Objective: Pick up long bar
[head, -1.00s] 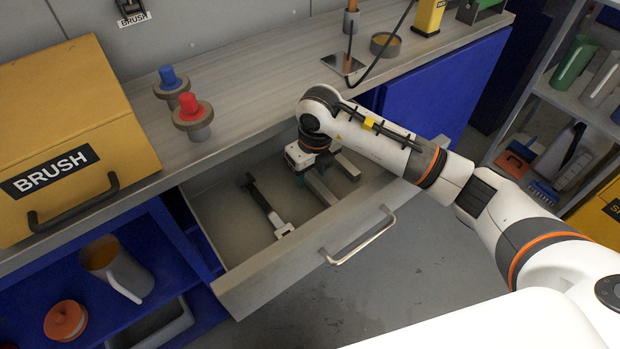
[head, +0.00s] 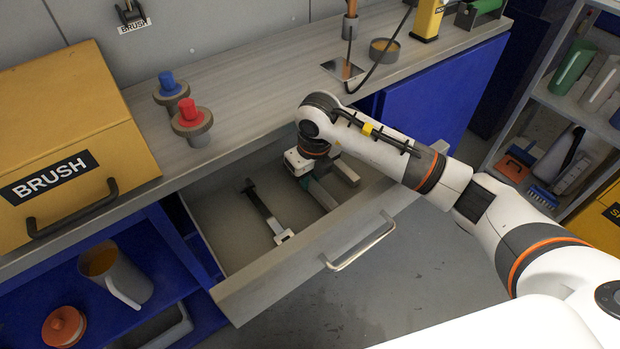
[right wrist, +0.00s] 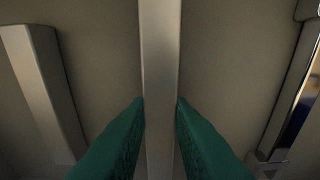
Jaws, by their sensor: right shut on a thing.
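The long bar (head: 323,195) is a plain grey bar lying in the open drawer (head: 232,240). My right gripper (head: 304,180) points down into the drawer at the bar's far end. In the right wrist view the green fingers (right wrist: 160,105) are shut on both sides of the long bar (right wrist: 160,50), which runs straight between them. In the head view my gripper and wrist hide the bar's far end. I cannot tell whether the bar is clear of the drawer floor. My left gripper is not in view.
A shorter grey bar (head: 346,172) lies to the right in the drawer, also in the wrist view (right wrist: 42,90). A black tool with a pale end (head: 264,212) lies to the left. Drawer walls surround them. Red (head: 190,113) and blue (head: 168,82) knobbed pieces stand on the counter.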

